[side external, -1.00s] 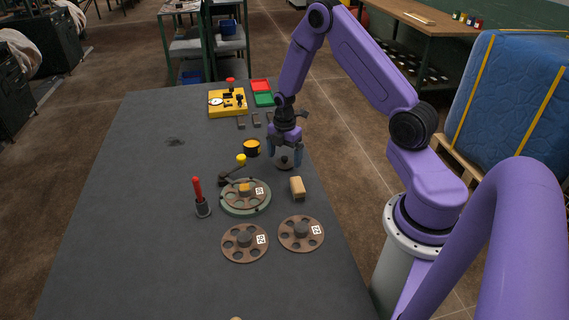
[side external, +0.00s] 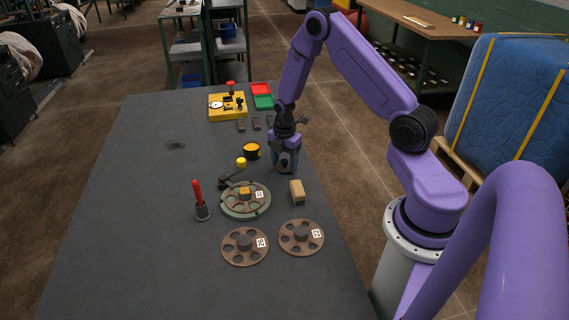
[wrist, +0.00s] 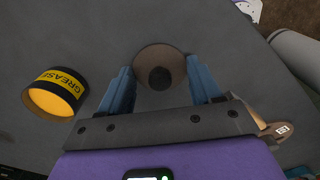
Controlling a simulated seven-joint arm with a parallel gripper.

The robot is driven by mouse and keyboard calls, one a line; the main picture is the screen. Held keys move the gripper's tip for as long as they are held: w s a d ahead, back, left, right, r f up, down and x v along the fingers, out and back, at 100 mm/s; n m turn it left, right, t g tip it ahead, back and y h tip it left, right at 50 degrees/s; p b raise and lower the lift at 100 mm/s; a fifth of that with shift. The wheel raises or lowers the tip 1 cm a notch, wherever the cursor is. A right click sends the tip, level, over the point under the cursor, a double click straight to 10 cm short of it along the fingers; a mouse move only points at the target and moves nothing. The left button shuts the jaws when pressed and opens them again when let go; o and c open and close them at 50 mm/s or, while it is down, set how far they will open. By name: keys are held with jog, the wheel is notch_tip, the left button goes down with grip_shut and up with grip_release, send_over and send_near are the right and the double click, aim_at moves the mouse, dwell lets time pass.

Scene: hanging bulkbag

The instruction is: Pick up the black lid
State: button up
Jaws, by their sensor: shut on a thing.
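The lid shows in the wrist view as a dark grey-brown round disc (wrist: 160,55) with a black round centre. It sits between the two blue fingertips of my gripper (wrist: 161,82). My gripper (side external: 286,165) is shut on the lid, low over the table's right side. In the side view the fingers mostly hide the lid, and I cannot tell whether it touches the table. A yellow and black grease tin (side external: 252,151) stands left of my gripper, and it also shows in the wrist view (wrist: 55,93) with open yellow contents.
A wooden block (side external: 297,192) and a green round fixture (side external: 244,211) lie nearby in front. Two brown wheels (side external: 245,258) (side external: 301,237) and a red-handled tool (side external: 199,198) are further forward. A yellow box (side external: 228,107) stands behind. The table's left side is mostly clear.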

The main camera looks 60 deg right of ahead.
jog(key=shift+r, duration=0.45)
notch_tip(320, 180, up, 2)
jog(key=shift+r, duration=0.15)
jog(key=s+a+r, duration=0.5)
jog(key=s+r, duration=0.5)
jog(key=s, duration=0.3)
send_near(284, 160)
jog(key=w+r, duration=0.1)
jog(key=w, duration=1.2)
jog(key=shift+a+f, duration=0.15)
jog(key=shift+f, duration=2.95)
jog(key=shift+f, duration=0.2)
